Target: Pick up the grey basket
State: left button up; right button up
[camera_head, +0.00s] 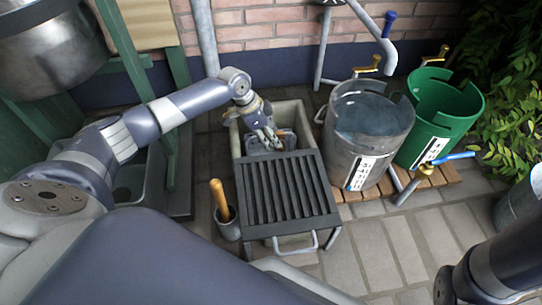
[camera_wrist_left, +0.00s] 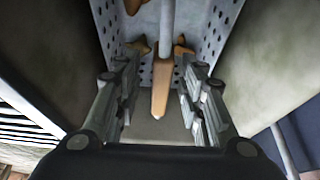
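The grey basket (camera_head: 288,138) sits low inside a stone trough (camera_head: 236,142), partly hidden by my left gripper and a slatted rack. In the left wrist view its perforated grey walls (camera_wrist_left: 216,28) stand on both sides, with brown pieces between them. My left gripper (camera_head: 274,143) reaches down into the trough at the basket. In the left wrist view the left gripper (camera_wrist_left: 160,110) has its fingers apart, either side of a brown-tipped bar (camera_wrist_left: 162,85). I cannot tell whether the fingers touch the basket. Part of my right arm shows at the lower right; its fingers do not show.
The dark slatted rack (camera_head: 285,190) covers the trough's near part. A grey bucket (camera_head: 368,130) and a green bucket (camera_head: 440,115) stand on wooden slats to the right. A small pot with a wooden handle (camera_head: 218,197) stands left. A green frame (camera_head: 160,75) is close to my left arm.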

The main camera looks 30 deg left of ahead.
pick_arm(q)
jog(key=shift+w+f, duration=0.1)
jog(key=shift+f, duration=0.2)
jog(key=shift+r, duration=0.1)
jog(key=shift+c, duration=0.6)
grip_shut()
jog(key=shift+d, duration=0.1)
jog(key=shift+r, duration=0.1)
